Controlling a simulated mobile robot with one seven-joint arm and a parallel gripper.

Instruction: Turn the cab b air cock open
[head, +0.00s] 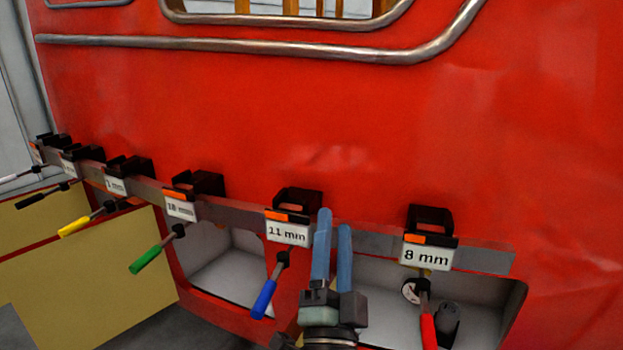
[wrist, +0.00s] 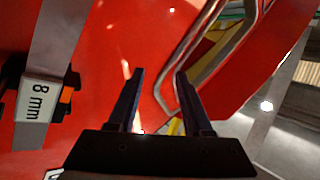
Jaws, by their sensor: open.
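No cock marked as cab b shows, so I cannot tell which part is the cab b air cock. Under the 8 mm label (head: 426,256) in the head view are a red handle (head: 428,333), a small round white-faced part (head: 411,291) and a dark knob-like part (head: 447,317), in or before a pale recess. My gripper (head: 333,218) is open, with two blue fingers pointing up between the 11 mm and 8 mm labels, left of the red handle. In the wrist view my gripper (wrist: 160,72) shows nothing between its fingertips; the 8 mm label (wrist: 36,101) is at left.
A grey rail (head: 485,259) with black holders runs across the red nose panel (head: 300,120). A curved metal handrail (head: 300,47) crosses above. The panel between is clear.

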